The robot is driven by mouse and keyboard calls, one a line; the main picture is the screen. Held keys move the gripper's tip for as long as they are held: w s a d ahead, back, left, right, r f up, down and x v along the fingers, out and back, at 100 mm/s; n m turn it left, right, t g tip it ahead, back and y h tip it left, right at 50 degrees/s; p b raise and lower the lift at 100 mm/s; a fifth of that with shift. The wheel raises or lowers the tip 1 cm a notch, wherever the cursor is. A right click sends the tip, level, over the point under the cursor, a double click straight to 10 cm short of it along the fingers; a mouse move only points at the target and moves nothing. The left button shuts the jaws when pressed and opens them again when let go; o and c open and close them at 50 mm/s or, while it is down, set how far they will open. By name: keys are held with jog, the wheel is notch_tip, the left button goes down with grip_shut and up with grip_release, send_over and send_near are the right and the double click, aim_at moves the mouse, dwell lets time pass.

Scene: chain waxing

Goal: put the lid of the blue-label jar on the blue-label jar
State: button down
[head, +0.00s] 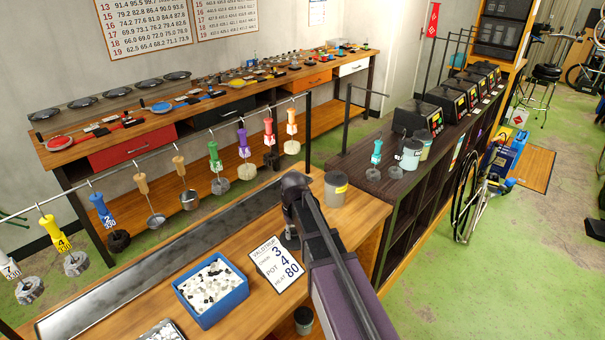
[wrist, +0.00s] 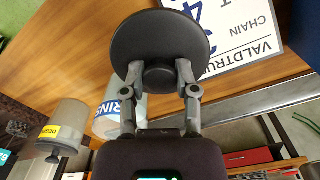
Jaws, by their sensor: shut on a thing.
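My gripper (wrist: 160,84) is shut on the knob of a round black lid (wrist: 160,42) in the wrist view. The lid is held above the wooden bench and hides part of what lies behind it. A pale jar with blue lettering, the blue-label jar (wrist: 105,122), shows partly behind my left finger, beside the lid in the picture; its mouth is hidden.
A yellow-label jar (head: 335,189) stands close by on the bench, also in the wrist view (wrist: 65,125). A printed card (head: 276,263) and a blue bin of white pieces (head: 212,291) lie left of my arm. A rail with hanging colored-handled tools (head: 215,160) runs behind.

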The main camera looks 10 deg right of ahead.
jog(key=w+d+r+p, duration=0.2)
jog(key=w+r+p, duration=0.1)
jog(key=w, duration=0.4)
jog(key=w+d+r+p, duration=0.3)
jog(key=w+r+p, duration=0.1)
jog(key=w, duration=0.4)
jog(key=shift+r+n, duration=0.4)
jog(key=shift+r, duration=0.35)
jog(key=shift+s+f, duration=0.1)
jog(key=shift+f, duration=0.1)
notch_tip(320, 180, down, 6)
jog(key=b, duration=0.6)
jog(key=shift+f, duration=0.1)
jog(key=shift+c, duration=1.4)
grip_release()
